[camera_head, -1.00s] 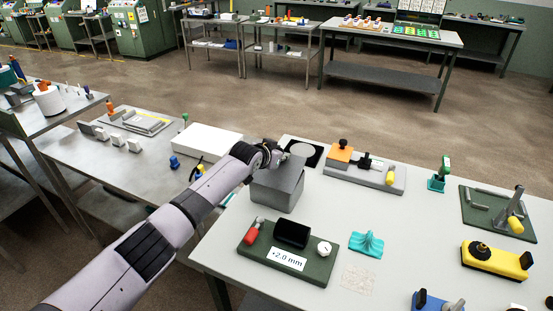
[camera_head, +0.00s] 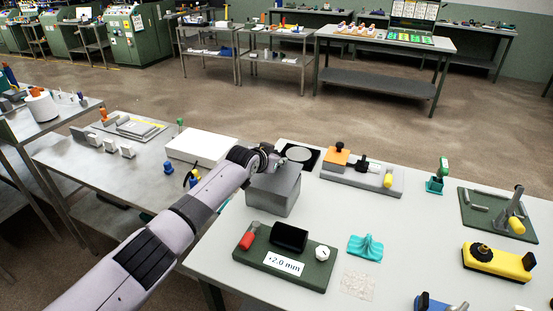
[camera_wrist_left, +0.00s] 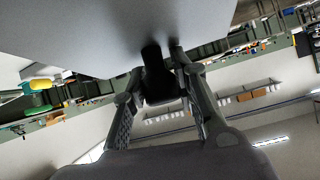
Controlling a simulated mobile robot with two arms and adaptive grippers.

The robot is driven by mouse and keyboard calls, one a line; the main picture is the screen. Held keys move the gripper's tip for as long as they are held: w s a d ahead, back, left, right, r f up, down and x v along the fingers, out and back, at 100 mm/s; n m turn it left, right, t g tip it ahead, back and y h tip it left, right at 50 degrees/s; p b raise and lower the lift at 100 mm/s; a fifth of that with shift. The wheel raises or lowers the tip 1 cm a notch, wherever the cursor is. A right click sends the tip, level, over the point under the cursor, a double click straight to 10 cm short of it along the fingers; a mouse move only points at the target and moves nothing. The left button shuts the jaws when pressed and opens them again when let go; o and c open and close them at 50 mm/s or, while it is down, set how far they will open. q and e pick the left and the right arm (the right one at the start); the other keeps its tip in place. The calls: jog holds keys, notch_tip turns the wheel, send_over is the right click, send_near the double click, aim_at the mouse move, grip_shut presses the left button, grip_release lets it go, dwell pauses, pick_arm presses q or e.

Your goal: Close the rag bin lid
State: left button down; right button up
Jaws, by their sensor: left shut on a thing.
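The rag bin is a grey box (camera_head: 271,202) on the near table in the head view. Its grey lid (camera_head: 281,177) lies over the top and looks nearly level; I cannot tell whether a small gap is left. My left gripper (camera_head: 272,158) is at the lid's far edge. In the left wrist view, my left gripper (camera_wrist_left: 165,85) is shut on a dark knob (camera_wrist_left: 154,62) that meets the underside or face of the grey lid (camera_wrist_left: 120,25). The inside of the bin is hidden. My right gripper is not in view.
A green gauge block (camera_head: 284,262) stands just in front of the bin. Behind it is a dark mat with a grey disc (camera_head: 299,153), and a grey tray (camera_head: 365,177) with an orange block lies to the right. A white box (camera_head: 201,146) is at the left.

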pick_arm(q)
jog(key=shift+s+f, duration=0.15)
jog(key=shift+f, duration=0.4)
jog(key=c, duration=1.7)
grip_release()
jog(key=o, duration=0.4)
jog(key=shift+w+r, duration=0.15)
jog(key=shift+w, duration=0.05)
jog(key=shift+r, duration=0.15)
jog(key=shift+s, duration=0.15)
jog(key=shift+s+a+r, duration=0.15)
jog(key=shift+s+r, duration=0.05)
jog(key=shift+r, duration=0.05)
jog(key=v, duration=1.1)
jog(key=shift+s, duration=0.1)
